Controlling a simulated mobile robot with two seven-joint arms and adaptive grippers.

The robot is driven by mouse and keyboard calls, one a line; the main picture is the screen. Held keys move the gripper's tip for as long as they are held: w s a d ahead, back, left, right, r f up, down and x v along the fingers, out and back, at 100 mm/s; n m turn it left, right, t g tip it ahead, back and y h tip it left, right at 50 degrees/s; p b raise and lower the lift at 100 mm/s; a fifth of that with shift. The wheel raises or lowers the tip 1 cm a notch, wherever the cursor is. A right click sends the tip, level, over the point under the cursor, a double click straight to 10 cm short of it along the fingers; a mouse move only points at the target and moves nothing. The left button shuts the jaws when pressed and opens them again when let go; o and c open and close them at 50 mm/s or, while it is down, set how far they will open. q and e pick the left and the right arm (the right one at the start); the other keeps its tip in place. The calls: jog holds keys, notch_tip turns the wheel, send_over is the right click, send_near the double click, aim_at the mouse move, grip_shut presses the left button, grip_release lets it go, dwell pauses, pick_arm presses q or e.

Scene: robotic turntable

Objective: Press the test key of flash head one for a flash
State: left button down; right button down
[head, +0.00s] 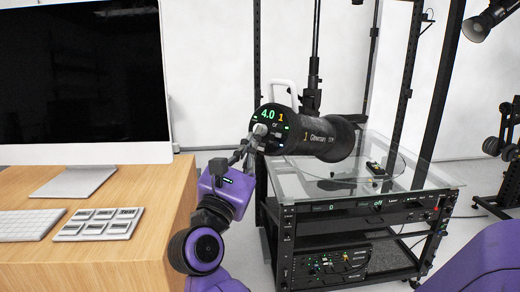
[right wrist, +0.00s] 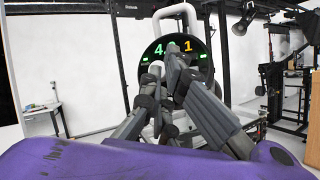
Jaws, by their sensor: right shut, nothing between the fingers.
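Flash head one (head: 335,138) is a black cylinder on a stand, with its round control panel turned toward me. The panel shows a green "4.0" and a yellow "1"; it also shows in the right wrist view (right wrist: 203,62). Small lit marks and a pale round knob are on the panel. My right gripper (head: 254,136) is shut and empty, its tips at the panel's lower left. In the right wrist view its fingers (right wrist: 176,62) cover part of the readout and the panel's middle. I cannot tell whether they touch, or which key is the test key. My left gripper is out of view.
A glass-topped rack (head: 315,178) with a turntable stands below and right of the flash head. A wooden desk (head: 140,225) with a monitor (head: 80,85), keyboard (head: 28,224) and key pad (head: 98,224) is at left. Dark uprights stand behind.

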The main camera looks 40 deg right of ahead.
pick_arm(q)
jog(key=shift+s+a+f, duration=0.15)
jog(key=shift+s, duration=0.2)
pick_arm(e)
jog(key=shift+d, duration=0.15)
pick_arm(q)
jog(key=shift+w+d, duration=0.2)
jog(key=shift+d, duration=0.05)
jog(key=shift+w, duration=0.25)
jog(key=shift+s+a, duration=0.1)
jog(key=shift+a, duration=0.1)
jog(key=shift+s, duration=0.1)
pick_arm(e)
jog(key=shift+w+d+f, duration=0.1)
jog(key=shift+d, duration=0.05)
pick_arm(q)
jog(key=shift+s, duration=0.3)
pick_arm(e)
jog(key=shift+d, duration=0.25)
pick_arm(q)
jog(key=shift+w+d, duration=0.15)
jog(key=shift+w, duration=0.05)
